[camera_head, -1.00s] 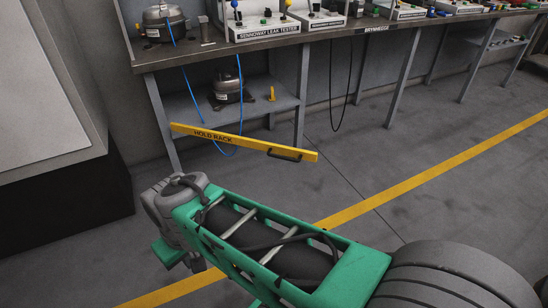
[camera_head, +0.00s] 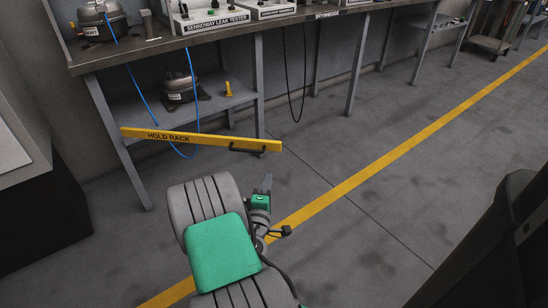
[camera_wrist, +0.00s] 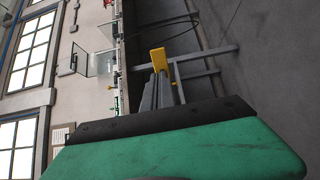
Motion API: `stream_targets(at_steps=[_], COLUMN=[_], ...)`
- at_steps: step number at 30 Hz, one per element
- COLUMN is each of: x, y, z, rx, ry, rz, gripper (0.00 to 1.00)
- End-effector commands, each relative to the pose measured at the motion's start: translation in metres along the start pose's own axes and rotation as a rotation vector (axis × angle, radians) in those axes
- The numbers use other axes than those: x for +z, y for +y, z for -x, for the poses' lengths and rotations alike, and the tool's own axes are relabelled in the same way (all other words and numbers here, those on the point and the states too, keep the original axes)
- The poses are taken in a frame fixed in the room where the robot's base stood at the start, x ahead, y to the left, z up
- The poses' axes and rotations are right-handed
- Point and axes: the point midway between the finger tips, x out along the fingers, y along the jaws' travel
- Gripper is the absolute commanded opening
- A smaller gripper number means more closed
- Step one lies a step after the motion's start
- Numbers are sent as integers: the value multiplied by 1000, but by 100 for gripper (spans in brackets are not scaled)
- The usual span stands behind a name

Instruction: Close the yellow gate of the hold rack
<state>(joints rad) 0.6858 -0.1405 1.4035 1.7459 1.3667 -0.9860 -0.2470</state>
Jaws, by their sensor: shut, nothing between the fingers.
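The yellow gate (camera_head: 200,139) is a long bar marked HOLD RACK. Its left end is at the left leg of the bench, and its right end stands out in front of the lower shelf (camera_head: 205,100), past the right leg. A dark handle (camera_head: 247,150) is on its right part. My gripper (camera_head: 267,181) is shut and empty, below the gate's right end with a gap between in the picture. In the wrist view my gripper's grey fingers (camera_wrist: 160,92) point at a yellow piece (camera_wrist: 158,60), seemingly the gate's end; contact cannot be told.
A compressor (camera_head: 180,87) and a small yellow item (camera_head: 228,89) sit on the lower shelf. A blue hose (camera_head: 145,95) hangs at the bench front, and a black cable (camera_head: 304,75) hangs further right. A dark block (camera_head: 45,220) stands at left. The floor at right is open.

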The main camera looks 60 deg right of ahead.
Motion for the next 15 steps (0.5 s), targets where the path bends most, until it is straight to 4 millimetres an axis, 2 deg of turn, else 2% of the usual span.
stream_targets(at_steps=[5, 15], x=[2, 2], y=[2, 3], z=[-25, -98], rx=[2, 1], ry=[-5, -5], rz=[-1, -5], gripper=[0, 0])
